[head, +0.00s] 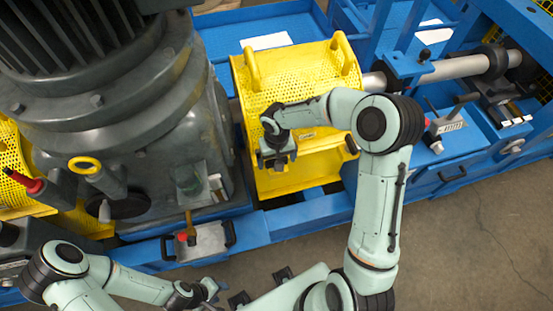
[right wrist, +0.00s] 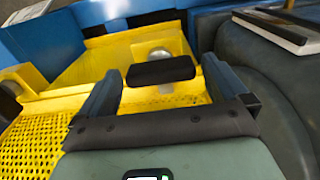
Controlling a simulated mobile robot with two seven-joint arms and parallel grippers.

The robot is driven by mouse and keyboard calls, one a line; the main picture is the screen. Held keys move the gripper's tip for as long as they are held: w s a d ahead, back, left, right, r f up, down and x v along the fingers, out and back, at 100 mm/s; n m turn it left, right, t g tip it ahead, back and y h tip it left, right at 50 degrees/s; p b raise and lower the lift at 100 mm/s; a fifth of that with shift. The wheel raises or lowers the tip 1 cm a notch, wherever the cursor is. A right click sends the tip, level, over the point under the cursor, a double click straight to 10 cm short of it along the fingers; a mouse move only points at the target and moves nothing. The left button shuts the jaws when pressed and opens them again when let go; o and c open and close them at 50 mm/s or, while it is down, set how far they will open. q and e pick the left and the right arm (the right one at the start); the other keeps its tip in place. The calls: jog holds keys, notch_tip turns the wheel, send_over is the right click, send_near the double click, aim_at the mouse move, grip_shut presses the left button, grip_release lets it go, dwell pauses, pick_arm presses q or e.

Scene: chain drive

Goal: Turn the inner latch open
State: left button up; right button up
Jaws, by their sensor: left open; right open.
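The yellow perforated guard (head: 290,80) sits between the dark motor housing and the shaft. My right gripper (head: 277,160) is over its front face, at the end near the housing. In the right wrist view, the open fingers of this gripper (right wrist: 165,92) stand either side of a black latch handle (right wrist: 160,70) with a round silver pivot (right wrist: 160,53) behind it. I see no finger clearly touching the handle. In the head view the gripper hides this latch. Another black latch (head: 352,145) is at the guard's right end. My left gripper (head: 212,288) is open, low in front of the blue frame, away from the guard.
The grey motor housing (head: 150,110) stands close left of my right gripper. The blue base frame (head: 310,215) runs below the guard. A shaft (head: 455,67) and a lever stand (head: 448,122) are at the right. The concrete floor (head: 460,225) at lower right is clear.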

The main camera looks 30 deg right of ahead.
jog(key=shift+f, duration=0.35)
jog(key=c, duration=0.9)
